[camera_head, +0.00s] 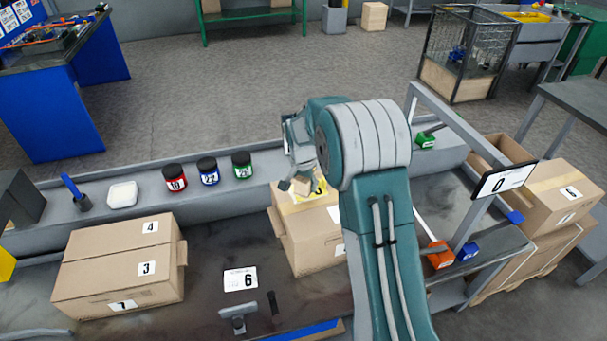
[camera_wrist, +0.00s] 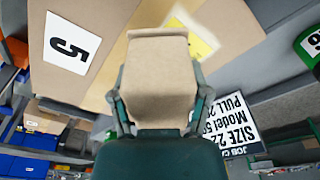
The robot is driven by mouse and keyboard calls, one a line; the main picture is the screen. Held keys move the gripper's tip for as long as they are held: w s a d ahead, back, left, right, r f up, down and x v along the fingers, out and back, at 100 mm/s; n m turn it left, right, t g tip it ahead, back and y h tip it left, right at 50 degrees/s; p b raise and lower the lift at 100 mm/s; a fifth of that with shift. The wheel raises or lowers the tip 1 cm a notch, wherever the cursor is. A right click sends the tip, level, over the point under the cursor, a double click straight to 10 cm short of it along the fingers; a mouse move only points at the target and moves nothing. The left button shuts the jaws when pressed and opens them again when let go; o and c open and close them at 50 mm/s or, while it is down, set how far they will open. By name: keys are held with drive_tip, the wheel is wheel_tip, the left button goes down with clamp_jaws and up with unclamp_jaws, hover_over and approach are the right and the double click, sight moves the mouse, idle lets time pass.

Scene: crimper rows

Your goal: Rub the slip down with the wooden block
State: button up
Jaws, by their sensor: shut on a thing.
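My gripper (camera_head: 298,185) is shut on the tan wooden block (camera_wrist: 157,80), its fingers on either side of it in the wrist view (camera_wrist: 158,95). The block is at the top of a cardboard box (camera_head: 305,240) labelled 5, on the bench right of centre. The yellow slip (camera_wrist: 192,38) lies on that box, beside and partly behind the block in the wrist view. It also shows in the head view (camera_head: 318,189), partly covered by my gripper and block. I cannot tell whether the block touches the slip.
Red, blue and green-labelled jars (camera_head: 208,171) stand on the back ledge. A box (camera_head: 120,270) labelled 3 and 4 is at left. A card marked 6 (camera_head: 240,279) and a grey tool (camera_head: 237,318) lie on the bench. A metal frame (camera_head: 480,150) stands right of my arm.

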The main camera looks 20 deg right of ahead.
drive_tip(key=shift+d+r, duration=0.15)
drive_tip(key=shift+r, duration=0.65)
drive_tip(key=shift+d+r, duration=0.1)
drive_tip(key=shift+r, duration=0.65)
drive_tip(key=shift+a+r, duration=0.2)
drive_tip(key=shift+r, duration=0.05)
drive_tip(key=shift+d, duration=0.1)
drive_tip(key=shift+s, duration=0.1)
